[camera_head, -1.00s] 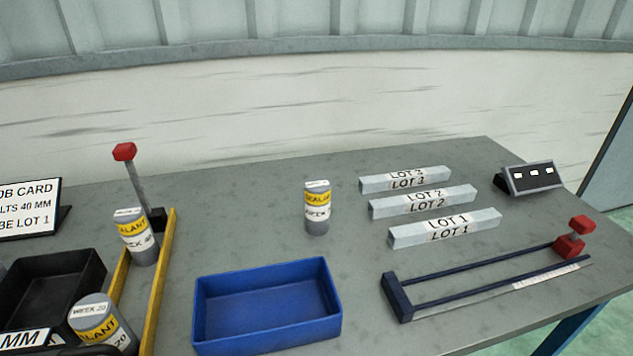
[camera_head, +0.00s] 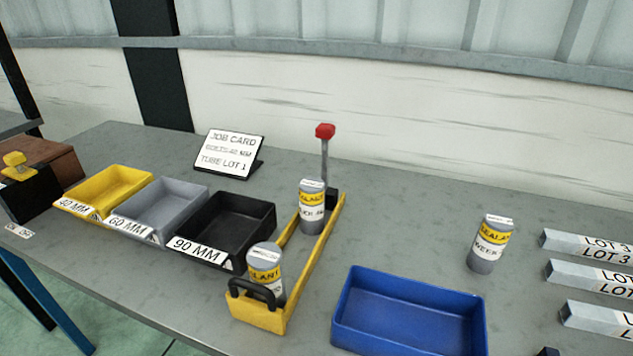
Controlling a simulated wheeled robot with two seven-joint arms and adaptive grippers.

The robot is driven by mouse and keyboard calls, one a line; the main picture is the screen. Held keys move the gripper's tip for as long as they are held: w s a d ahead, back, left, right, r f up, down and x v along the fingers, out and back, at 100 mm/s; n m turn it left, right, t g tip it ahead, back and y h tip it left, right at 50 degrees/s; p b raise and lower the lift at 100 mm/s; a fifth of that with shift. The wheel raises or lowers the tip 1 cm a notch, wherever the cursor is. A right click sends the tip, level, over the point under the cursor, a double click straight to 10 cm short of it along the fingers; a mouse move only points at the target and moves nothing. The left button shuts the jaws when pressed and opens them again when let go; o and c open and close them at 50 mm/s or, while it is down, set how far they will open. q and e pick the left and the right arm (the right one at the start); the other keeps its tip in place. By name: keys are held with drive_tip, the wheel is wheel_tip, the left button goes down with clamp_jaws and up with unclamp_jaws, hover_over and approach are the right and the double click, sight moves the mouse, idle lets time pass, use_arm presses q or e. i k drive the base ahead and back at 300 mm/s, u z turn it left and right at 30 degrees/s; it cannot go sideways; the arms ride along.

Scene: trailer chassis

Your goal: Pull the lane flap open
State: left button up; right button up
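A yellow-railed lane (camera_head: 322,240) runs front to back near the middle of the grey table. Its front end is closed by a yellow flap (camera_head: 256,313) with a black handle (camera_head: 253,292), and the flap looks upright. One sealant can (camera_head: 265,268) stands in the lane right behind the flap, partly hidden by the handle. A second sealant can (camera_head: 311,206) stands farther back in the lane. A grey post with a red knob (camera_head: 325,131) rises at the lane's back end. Neither of my grippers is in view.
The black 90 MM bin (camera_head: 228,228) is close left of the lane, beside the grey bin (camera_head: 160,210) and yellow bin (camera_head: 105,190). A blue tray (camera_head: 408,313) sits to the right. A loose can (camera_head: 490,245) and lot tubes (camera_head: 595,275) are farther right.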

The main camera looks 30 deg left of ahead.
sight(267, 315)
drive_tip(key=u, duration=0.7)
